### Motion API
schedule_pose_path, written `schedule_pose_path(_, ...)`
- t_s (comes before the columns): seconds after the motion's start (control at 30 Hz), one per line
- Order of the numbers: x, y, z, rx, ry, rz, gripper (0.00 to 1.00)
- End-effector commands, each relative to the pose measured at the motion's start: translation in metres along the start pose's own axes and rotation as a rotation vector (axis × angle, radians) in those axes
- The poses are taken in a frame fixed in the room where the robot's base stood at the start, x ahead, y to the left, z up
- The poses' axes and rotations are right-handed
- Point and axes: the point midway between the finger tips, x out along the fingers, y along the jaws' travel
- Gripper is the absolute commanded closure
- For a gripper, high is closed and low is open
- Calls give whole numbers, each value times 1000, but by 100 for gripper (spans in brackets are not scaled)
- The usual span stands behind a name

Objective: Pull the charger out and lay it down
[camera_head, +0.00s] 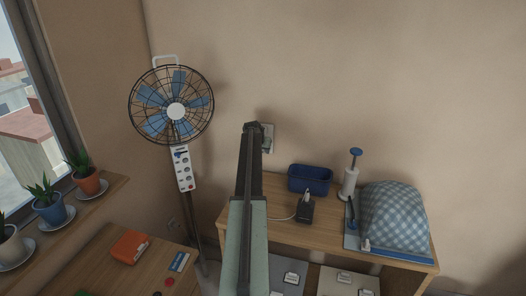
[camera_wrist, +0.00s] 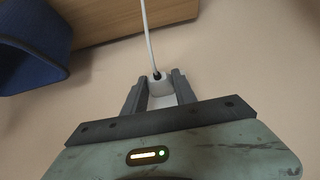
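The charger (camera_wrist: 159,86) is a small white block with a white cable (camera_wrist: 148,35) leaving a dark collar on it. In the wrist view it fills the gap between the two dark fingers of my gripper (camera_wrist: 161,82), which look closed on its sides. In the head view my gripper (camera_head: 257,129) is at the wall, at the pale outlet plate (camera_head: 269,131). My arm hides the charger there. I cannot tell how deep the charger sits in the outlet.
Below the outlet stands a wooden table (camera_head: 337,238) with a blue bin (camera_head: 310,180), a dark device (camera_head: 305,212), a white pump bottle (camera_head: 349,183) and a checked cloth bundle (camera_head: 392,217). A fan (camera_head: 175,110) stands to the left. A desk (camera_head: 100,262) is at lower left.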

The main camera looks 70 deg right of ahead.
Motion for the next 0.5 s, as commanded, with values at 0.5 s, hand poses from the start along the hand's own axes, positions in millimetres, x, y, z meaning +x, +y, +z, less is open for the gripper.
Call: schedule_pose_path(0.5, -9, -1, 11, -1, 0, 0, 100)
